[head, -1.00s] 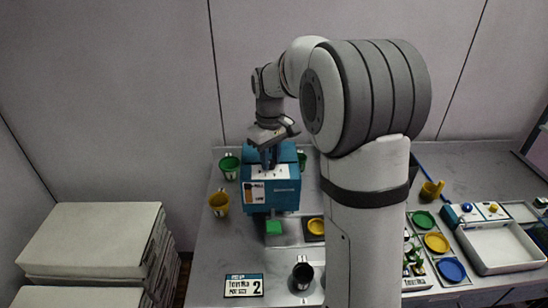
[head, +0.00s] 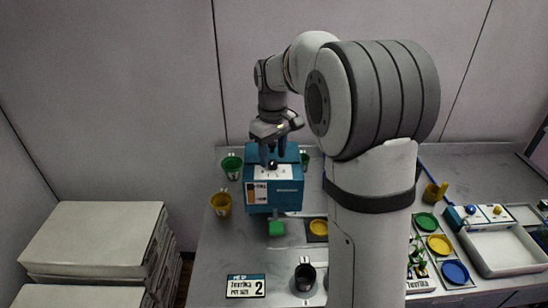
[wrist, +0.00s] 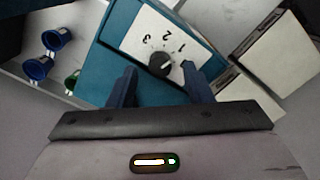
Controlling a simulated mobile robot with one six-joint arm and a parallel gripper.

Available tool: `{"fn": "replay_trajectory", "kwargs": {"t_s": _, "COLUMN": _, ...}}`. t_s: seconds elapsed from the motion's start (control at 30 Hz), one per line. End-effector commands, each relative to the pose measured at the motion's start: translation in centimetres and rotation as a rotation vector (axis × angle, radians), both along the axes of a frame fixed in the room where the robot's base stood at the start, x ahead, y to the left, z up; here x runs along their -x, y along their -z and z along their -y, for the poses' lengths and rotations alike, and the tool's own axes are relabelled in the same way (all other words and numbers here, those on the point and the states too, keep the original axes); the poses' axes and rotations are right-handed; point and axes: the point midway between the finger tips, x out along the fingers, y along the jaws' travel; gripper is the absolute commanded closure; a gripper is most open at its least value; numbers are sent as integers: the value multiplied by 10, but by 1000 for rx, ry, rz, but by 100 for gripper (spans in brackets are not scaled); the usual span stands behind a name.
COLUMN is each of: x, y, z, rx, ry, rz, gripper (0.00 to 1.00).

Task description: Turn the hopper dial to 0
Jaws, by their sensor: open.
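The hopper (head: 288,198) is a teal box with a white dial plate on top. Its black round dial (wrist: 160,64) shows in the wrist view on the plate marked 3, 2 and 1. I cannot tell for sure which number the dial points to. My gripper (head: 273,152) is above the hopper, and its two dark blue fingers stand open. In the wrist view the fingers (wrist: 159,74) are on either side of the dial, apart from it. The 0 mark is not clearly visible.
Green (head: 232,167) and yellow (head: 221,204) cups stand left of the hopper. My arm hides part of the counter.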

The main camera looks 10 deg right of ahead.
Motion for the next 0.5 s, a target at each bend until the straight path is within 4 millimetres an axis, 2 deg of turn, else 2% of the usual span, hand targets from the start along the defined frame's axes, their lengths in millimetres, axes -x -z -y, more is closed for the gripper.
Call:
{"fn": "replay_trajectory", "kwargs": {"t_s": 0.3, "x": 0, "y": -51, "z": 0, "rx": -1, "ry": 0, "rz": 5, "gripper": 54}}
{"fn": "replay_trajectory", "kwargs": {"t_s": 0.5, "x": 1, "y": -63, "z": 0, "rx": -1, "ry": 0, "rz": 2, "gripper": 54}}
